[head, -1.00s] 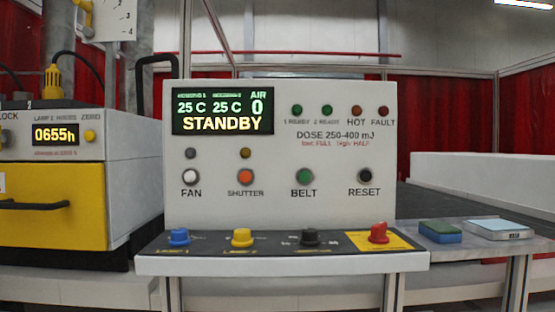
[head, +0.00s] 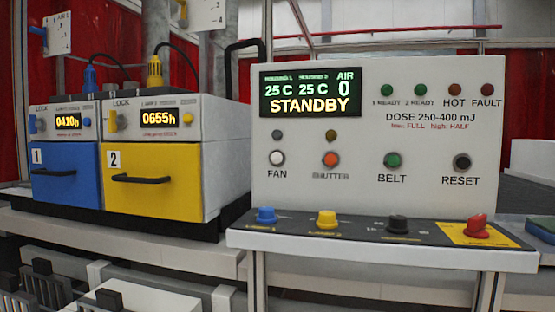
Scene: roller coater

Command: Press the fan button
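The fan button (head: 277,158) is a round white button above the label FAN, on the left of the white control panel (head: 425,190). A small dark lamp (head: 277,135) sits above it. The display (head: 310,92) reads 25 C, 25 C, AIR 0 and STANDBY. To the right of the fan button are the orange shutter button (head: 331,160), the green belt button (head: 393,160) and the black reset button (head: 462,162). Neither of my grippers is recognisable in the head view. Nothing covers the fan button.
A sloped ledge below holds blue (head: 265,215), yellow (head: 327,219) and black (head: 398,224) knobs and a red knob (head: 477,226). Blue (head: 66,176) and yellow (head: 152,180) drawer units stand left. Grey parts with black tops (head: 42,267) show at lower left. Space before the panel looks clear.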

